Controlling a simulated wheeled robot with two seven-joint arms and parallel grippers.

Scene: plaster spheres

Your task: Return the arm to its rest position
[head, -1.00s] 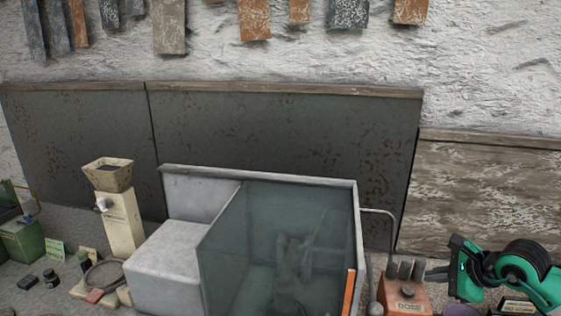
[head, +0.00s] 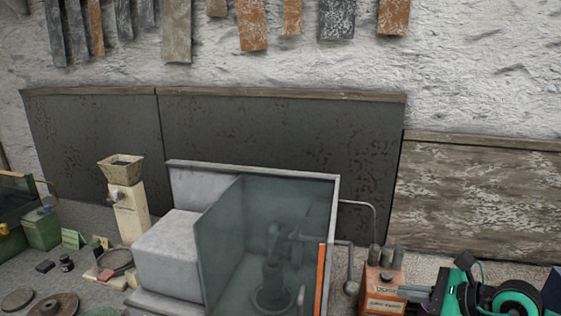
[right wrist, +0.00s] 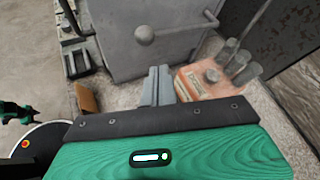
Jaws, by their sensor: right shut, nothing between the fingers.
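My right arm, green and black, comes in at the lower right of the head view. Its gripper (head: 416,293) points left, just right of an orange-red block with grey cylinders (head: 381,284). In the right wrist view the grey fingers of my right gripper (right wrist: 157,86) are together with nothing between them. They are beside the same orange-red block (right wrist: 207,84) and in front of a grey cabinet-like box (right wrist: 150,45); I cannot tell the exact gap. My left gripper does not show clearly in either view.
A grey machine with a glass-fronted case (head: 262,245) stands in the middle of the bench. A cream hopper stand (head: 128,208), a green box (head: 42,230) and round discs (head: 52,305) are at the left. Dark panels (head: 280,140) line the wall behind.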

